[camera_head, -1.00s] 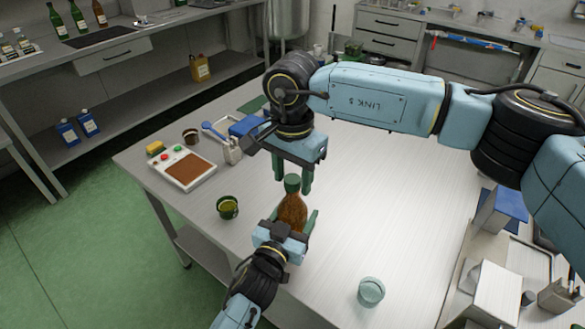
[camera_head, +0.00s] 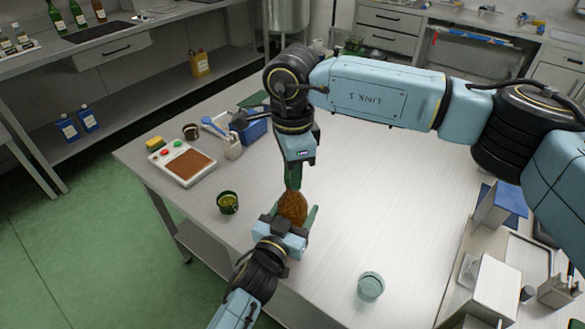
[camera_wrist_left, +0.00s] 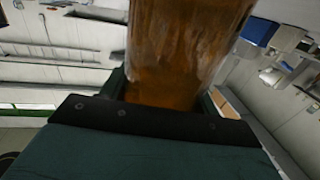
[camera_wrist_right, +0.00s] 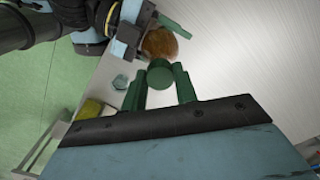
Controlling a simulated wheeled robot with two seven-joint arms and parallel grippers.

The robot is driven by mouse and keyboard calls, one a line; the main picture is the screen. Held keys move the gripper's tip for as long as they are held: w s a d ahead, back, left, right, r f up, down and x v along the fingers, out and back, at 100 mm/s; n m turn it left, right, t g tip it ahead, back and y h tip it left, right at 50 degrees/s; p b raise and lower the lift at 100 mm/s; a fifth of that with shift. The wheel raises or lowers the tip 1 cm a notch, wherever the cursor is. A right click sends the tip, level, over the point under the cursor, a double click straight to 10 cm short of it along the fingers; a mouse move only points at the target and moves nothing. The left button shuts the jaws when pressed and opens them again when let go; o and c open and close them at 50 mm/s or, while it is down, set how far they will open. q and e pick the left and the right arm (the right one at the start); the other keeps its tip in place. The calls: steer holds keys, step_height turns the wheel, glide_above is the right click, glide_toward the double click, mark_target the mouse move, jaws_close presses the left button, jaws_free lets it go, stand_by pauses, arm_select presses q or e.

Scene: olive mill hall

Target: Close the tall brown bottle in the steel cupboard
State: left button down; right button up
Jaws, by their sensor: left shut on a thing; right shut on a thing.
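The brown bottle (camera_head: 293,207) stands upright over the near left part of the steel table. My left gripper (camera_head: 292,219) is shut around its body, which fills the upper left wrist view (camera_wrist_left: 185,50). My right gripper (camera_head: 293,178) is above the bottle, shut on the green cap (camera_wrist_right: 160,74) at its top. In the right wrist view the cap sits between the two green fingers, with the bottle's brown shoulder (camera_wrist_right: 166,42) beyond it. The bottle's neck is mostly hidden, and I cannot tell how tightly the cap sits. No cupboard is clearly shown around the bottle.
A green cup (camera_head: 228,202) is left of the bottle, and a pale teal jar (camera_head: 370,287) is to the right. The table's middle is clear.

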steer(key=m, duration=0.5)
steer(key=shift+m, duration=0.4)
steer(key=m, duration=0.5)
steer(key=o, duration=1.1)
steer(key=shift+o, duration=0.2)
step_height(320, 180, up, 12)
arm_select(q)
steer(key=shift+c, duration=1.5)
jaws_free()
